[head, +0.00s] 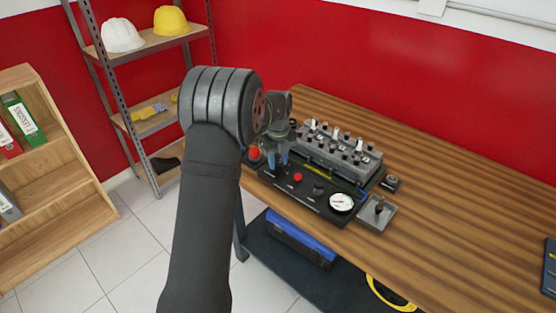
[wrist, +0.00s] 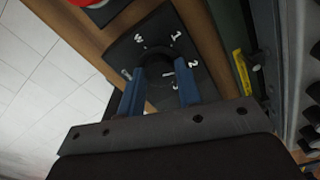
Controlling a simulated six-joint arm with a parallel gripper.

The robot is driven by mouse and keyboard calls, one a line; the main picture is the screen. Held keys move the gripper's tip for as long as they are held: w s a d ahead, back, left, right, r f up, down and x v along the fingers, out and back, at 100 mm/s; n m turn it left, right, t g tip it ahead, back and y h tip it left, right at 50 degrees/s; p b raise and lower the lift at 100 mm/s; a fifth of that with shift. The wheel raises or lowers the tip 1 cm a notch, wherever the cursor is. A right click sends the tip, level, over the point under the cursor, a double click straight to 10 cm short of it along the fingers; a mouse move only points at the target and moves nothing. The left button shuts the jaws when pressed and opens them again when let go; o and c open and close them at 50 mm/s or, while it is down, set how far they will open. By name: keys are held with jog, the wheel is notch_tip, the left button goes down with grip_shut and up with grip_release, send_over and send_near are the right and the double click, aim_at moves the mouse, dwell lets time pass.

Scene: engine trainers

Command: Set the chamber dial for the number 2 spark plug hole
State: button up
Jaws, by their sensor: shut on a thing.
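The chamber dial is a dark round knob (wrist: 155,56) on a black plate (wrist: 188,24) with white marks around it. In the wrist view I read a 1 at the upper right, a 2 at the right and a 3 lower down, partly hidden by a finger. Which mark the knob points to cannot be made out. My gripper (wrist: 159,78) has its blue fingers on either side of the knob, shut on it. In the head view my gripper (head: 277,160) is at the left end of the black control panel (head: 315,194) and hides the dial. The grey engine block (head: 350,166) stands behind the panel.
The panel also carries a red button (head: 297,177), a black knob (head: 318,188) and a white gauge (head: 341,203). A red mushroom button (head: 253,153) is just left of my gripper.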

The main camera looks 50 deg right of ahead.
aim_at(278, 163)
jog(key=shift+m, duration=0.8)
jog(key=o, duration=1)
jog(key=shift+c, duration=0.2)
notch_tip(278, 163, up, 18)
jog(key=shift+f, duration=0.25)
jog(key=shift+f, duration=0.1)
